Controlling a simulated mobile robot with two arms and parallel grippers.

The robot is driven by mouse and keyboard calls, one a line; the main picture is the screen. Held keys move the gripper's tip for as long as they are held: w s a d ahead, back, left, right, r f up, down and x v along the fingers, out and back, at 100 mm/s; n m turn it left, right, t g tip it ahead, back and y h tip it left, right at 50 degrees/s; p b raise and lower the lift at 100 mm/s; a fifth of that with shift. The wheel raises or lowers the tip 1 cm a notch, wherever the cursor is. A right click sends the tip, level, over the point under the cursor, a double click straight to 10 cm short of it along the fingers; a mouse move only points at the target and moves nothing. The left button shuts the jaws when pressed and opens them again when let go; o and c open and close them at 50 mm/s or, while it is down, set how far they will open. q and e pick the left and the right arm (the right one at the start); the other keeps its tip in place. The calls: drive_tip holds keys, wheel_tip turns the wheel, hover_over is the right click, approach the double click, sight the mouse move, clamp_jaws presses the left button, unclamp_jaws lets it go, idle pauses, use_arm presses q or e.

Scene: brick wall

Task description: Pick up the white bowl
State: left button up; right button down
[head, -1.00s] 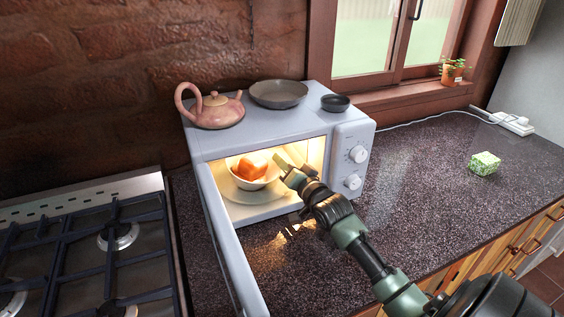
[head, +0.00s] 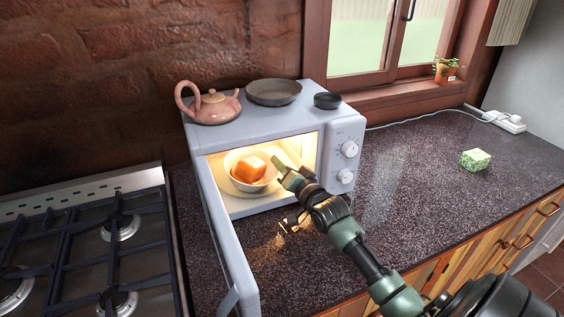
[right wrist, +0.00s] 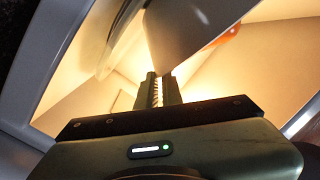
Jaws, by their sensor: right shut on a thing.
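The white bowl (head: 232,174) is inside the open microwave (head: 262,128), with an orange piece of food (head: 249,170) in it. A pale plate (head: 238,193) shows just below the bowl; I cannot tell if they touch. My right gripper (head: 283,169) reaches in through the microwave opening and is shut on the bowl's right rim. In the right wrist view, my right gripper (right wrist: 160,88) has its fingers at the edge of the bowl (right wrist: 185,32), whose far part is cut off by the frame. My left gripper is not in view.
The microwave door (head: 232,250) stands open on the left. A teapot (head: 211,106), a grey dish (head: 274,92) and a small dark bowl (head: 327,101) sit on top. A gas stove (head: 85,245) is at left. The counter at right is mostly clear around a green patterned block (head: 474,159).

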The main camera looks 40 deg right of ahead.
drive_tip(key=shift+w, duration=0.1)
drive_tip(key=c, duration=1.5)
unclamp_jaws()
drive_tip(key=shift+f, duration=0.1)
drive_tip(key=s+b, duration=0.1)
drive_tip(key=s, duration=0.6)
drive_tip(key=shift+s+a, duration=0.3)
drive_tip(key=shift+s, duration=0.1)
